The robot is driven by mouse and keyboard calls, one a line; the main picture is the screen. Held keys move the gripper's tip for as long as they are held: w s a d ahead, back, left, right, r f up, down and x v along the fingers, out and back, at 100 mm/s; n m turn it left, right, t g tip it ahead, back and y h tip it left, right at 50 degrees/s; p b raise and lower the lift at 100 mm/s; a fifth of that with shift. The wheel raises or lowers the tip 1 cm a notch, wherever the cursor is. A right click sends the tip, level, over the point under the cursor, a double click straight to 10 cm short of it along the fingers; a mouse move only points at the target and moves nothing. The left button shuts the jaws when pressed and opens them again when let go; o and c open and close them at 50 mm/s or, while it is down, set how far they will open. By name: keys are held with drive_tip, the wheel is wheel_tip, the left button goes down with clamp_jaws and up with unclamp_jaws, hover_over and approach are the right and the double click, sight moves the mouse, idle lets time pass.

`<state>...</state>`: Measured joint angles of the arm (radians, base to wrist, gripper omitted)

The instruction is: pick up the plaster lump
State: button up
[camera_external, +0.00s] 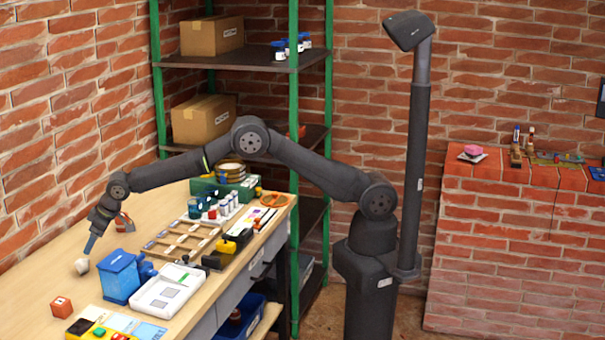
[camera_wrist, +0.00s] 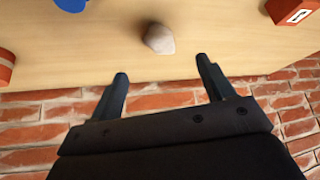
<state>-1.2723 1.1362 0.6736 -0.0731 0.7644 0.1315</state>
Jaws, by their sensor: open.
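The plaster lump (camera_external: 82,266) is a small off-white, rounded piece on the wooden bench, to the left of the blue box. In the wrist view the lump (camera_wrist: 159,38) lies on the bench ahead of the fingertips, roughly centred between them. My gripper (camera_external: 91,245) is above the bench, just above the lump in the external view. In the wrist view my gripper (camera_wrist: 161,66) has its two dark fingers spread apart with nothing between them. The fingers appear apart from the lump.
A blue box (camera_external: 119,276) stands close to the right of the lump. An orange-red block (camera_external: 61,307) lies nearer the front; it also shows in the wrist view (camera_wrist: 292,12). A brick wall (camera_external: 45,190) runs along the bench's left edge.

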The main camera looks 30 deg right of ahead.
sight(83, 259)
drive_tip(key=shift+x, duration=4.85)
drive_tip(key=shift+w, duration=0.15)
drive_tip(key=shift+r, duration=0.1)
drive_tip(key=c, duration=1.2)
